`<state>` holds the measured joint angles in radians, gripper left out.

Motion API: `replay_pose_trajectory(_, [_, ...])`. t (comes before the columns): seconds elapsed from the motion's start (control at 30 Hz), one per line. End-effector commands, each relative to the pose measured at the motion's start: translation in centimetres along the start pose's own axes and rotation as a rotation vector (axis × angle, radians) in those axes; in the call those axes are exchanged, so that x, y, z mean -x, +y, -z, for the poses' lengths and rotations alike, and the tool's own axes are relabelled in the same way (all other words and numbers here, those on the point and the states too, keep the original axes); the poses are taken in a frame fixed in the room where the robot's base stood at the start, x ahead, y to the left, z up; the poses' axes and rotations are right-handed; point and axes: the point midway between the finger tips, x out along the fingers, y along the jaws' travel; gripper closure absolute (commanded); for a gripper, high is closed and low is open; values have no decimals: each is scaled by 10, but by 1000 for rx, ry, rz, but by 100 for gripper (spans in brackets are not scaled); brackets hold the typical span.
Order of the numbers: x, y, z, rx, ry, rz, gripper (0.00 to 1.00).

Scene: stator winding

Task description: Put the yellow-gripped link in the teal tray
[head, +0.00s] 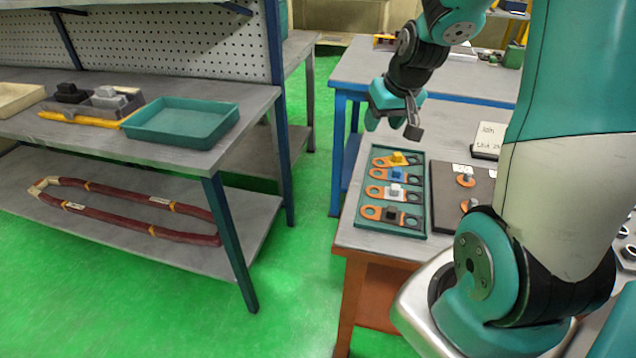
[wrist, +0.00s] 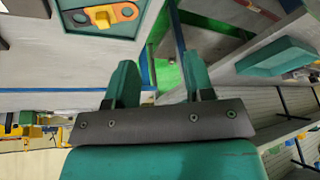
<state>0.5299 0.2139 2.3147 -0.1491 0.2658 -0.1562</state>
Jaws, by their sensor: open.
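The yellow-gripped link (head: 397,159) is an orange flat link with a yellow block on it. It lies in the far row of a dark green parts tray (head: 425,215) on the right table. It also shows at the top of the wrist view (wrist: 101,17). The teal tray (head: 183,121) stands empty on the grey bench at left, and shows at the right of the wrist view (wrist: 277,58). My gripper (head: 385,120) hangs above the far end of the parts tray, fingers apart. In the wrist view its two teal fingers (wrist: 158,72) have nothing between them.
Links with blue (head: 397,174), white (head: 395,191) and black (head: 391,213) blocks lie nearer in the parts tray. A dark board (head: 452,205) lies right of it. Grey bins (head: 105,100) and a yellow tool (head: 75,119) sit left of the teal tray. Open green floor separates bench and table.

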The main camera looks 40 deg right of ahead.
Motion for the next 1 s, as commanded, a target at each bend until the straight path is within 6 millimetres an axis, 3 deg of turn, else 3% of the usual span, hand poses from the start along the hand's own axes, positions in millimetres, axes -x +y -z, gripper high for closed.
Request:
replay_pose_trajectory(0.03, [14, -46, -7, 88, -14, 64, 52])
replay_pose_trajectory(0.13, [49, -133, -44, 277, -75, 203, 52])
replay_pose_trajectory(0.2, [75, -180, -81, 413, -130, 287, 52])
replay_pose_trajectory(0.3, [109, -222, -136, 592, -202, 379, 52])
replay_pose_trajectory(0.4, [133, -239, -180, 727, -259, 435, 52])
replay_pose_trajectory(0.53, [149, -245, -211, 822, -300, 468, 52])
replay_pose_trajectory(1.0, [152, -245, -216, 837, -310, 472, 52])
